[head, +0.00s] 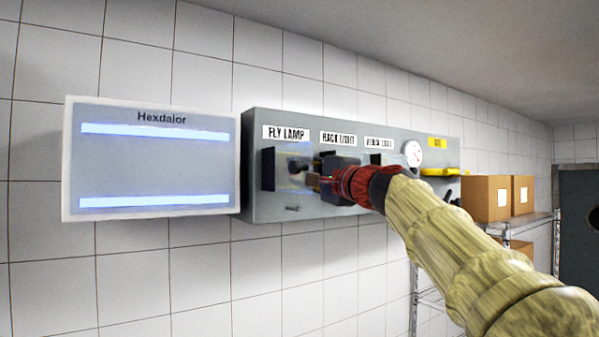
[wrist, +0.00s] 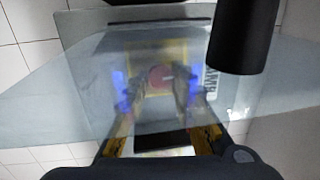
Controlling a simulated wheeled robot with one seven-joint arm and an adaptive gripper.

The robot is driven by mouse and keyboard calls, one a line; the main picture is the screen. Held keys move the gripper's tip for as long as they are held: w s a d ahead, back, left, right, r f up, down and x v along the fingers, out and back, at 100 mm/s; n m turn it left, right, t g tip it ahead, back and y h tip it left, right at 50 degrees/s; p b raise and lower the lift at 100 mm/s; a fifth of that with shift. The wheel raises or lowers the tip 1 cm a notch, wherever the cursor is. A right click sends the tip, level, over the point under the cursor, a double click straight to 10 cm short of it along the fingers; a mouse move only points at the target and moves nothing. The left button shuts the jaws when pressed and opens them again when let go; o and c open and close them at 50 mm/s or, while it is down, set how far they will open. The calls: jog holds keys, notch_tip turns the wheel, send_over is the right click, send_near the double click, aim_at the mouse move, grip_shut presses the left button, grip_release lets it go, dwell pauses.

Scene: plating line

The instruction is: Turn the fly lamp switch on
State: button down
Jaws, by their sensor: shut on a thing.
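The fly lamp switch (head: 268,170) is a dark unit on the grey wall panel (head: 390,122), under the label "FLY LAMP" (head: 286,133). My gripper (head: 300,172) reaches it from the right, and its fingers cover part of the switch. In the wrist view my gripper (wrist: 155,92) has its two fingers either side of the switch's middle, shut on it. A red round spot in a yellow square (wrist: 158,76) shows between the fingers. That view is blurred and overlaid by a pale see-through shape, so the switch's position cannot be told.
A white box marked "Hexdalor" (head: 150,160) with two bright bluish bars is on the wall at left. More switches, a round gauge (head: 412,153) and a yellow handle (head: 440,172) are further right on the panel. Cardboard boxes (head: 486,198) stand on a wire rack at right.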

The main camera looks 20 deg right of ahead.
jog(key=shift+m, duration=0.9)
jog(key=c, duration=1.6)
grip_release()
jog(key=shift+d, duration=0.1)
jog(key=shift+o, duration=0.5)
jog(key=v, duration=1.2)
